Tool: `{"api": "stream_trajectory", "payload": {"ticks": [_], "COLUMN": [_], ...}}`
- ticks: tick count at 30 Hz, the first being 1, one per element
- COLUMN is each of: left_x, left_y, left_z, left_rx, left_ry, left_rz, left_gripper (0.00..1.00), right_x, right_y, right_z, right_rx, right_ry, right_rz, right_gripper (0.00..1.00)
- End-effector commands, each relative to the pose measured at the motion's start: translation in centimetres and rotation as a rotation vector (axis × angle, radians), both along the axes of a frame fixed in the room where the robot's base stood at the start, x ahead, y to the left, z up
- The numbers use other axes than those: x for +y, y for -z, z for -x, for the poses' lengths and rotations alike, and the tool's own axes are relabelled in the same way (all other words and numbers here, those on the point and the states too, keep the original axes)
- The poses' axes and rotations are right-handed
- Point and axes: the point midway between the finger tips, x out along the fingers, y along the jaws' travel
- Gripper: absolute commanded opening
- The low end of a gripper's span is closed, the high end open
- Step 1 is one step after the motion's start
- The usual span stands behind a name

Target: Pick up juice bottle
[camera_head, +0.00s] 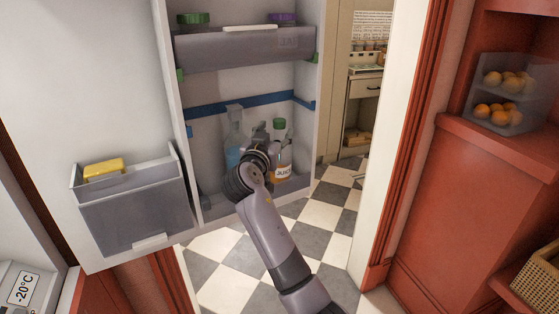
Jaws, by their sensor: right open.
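The juice bottle (283,172) stands upright in the lower bin of the open fridge door. It is clear, with a green cap and a white and orange label reading JUICE. My right gripper (262,135) reaches in just left of the bottle, at about the height of its neck. It is open, and its fingers are small and partly hidden by its own wrist. I cannot tell whether it touches the bottle. My wrist and forearm hide part of the bottle's left side. My left gripper is not in view.
A pale blue bottle (234,143) stands to the left in the same door bin (215,205). An upper door shelf (240,46) holds jars above. A grey bin (130,207) with a yellow item (103,170) is at left. A red cabinet (450,200) stands right, beyond checkered floor.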

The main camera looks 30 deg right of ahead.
Motion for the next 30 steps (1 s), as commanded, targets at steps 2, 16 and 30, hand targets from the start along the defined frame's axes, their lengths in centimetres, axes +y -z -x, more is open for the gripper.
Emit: {"api": "stream_trajectory", "payload": {"ticks": [2, 16, 30], "left_x": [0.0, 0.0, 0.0], "left_y": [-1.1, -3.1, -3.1], "left_z": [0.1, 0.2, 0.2], "left_rx": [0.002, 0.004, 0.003], "left_ry": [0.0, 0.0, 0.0], "left_rz": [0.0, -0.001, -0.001], "left_gripper": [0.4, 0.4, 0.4], "right_x": [-0.7, -3.6, -3.6], "right_y": [-0.6, -0.2, -0.2], "right_z": [-0.6, -3.2, -3.2], "right_rx": [0.002, 0.001, 0.002], "right_ry": [0.002, -0.001, -0.001], "right_rz": [0.003, 0.0, 0.001], "right_gripper": [0.52, 0.52, 0.28]}}
